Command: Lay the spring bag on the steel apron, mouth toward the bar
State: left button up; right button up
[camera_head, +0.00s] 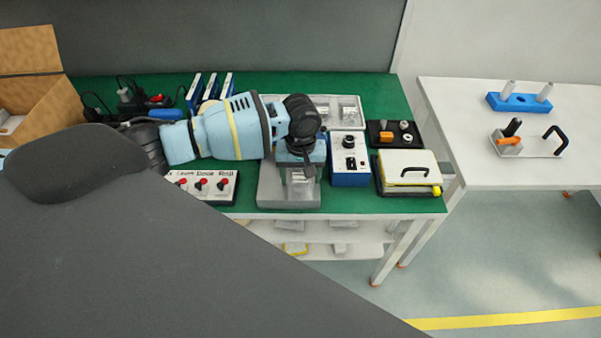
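My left gripper (302,160) is over the green bench, pointing down above a grey metal plate (268,194) near the front edge. The plate looks like the steel apron. A small clear bag (300,181) with a pale label shows right below the gripper, over the plate. I cannot tell whether the fingers grip it or whether it lies on the plate. The gripper hides its upper end, and I cannot make out its mouth. The bar is not clearly visible; my arm covers the area behind the apron. My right gripper is not in view.
A blue control box (350,172) stands close to the right of the apron. A cream case with a black handle (408,176) and a black tray (394,134) are farther right. A red-switch panel (203,186) is left. A clear-bag tray (346,110) lies behind.

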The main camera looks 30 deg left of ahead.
aim_at(301, 176)
pick_arm(q)
jog(key=shift+o, duration=0.8)
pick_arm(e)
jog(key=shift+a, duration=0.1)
pick_arm(q)
jog(key=shift+r, duration=0.15)
notch_tip(301, 176, up, 12)
jog(key=p, duration=0.1)
jog(key=shift+p, duration=0.3)
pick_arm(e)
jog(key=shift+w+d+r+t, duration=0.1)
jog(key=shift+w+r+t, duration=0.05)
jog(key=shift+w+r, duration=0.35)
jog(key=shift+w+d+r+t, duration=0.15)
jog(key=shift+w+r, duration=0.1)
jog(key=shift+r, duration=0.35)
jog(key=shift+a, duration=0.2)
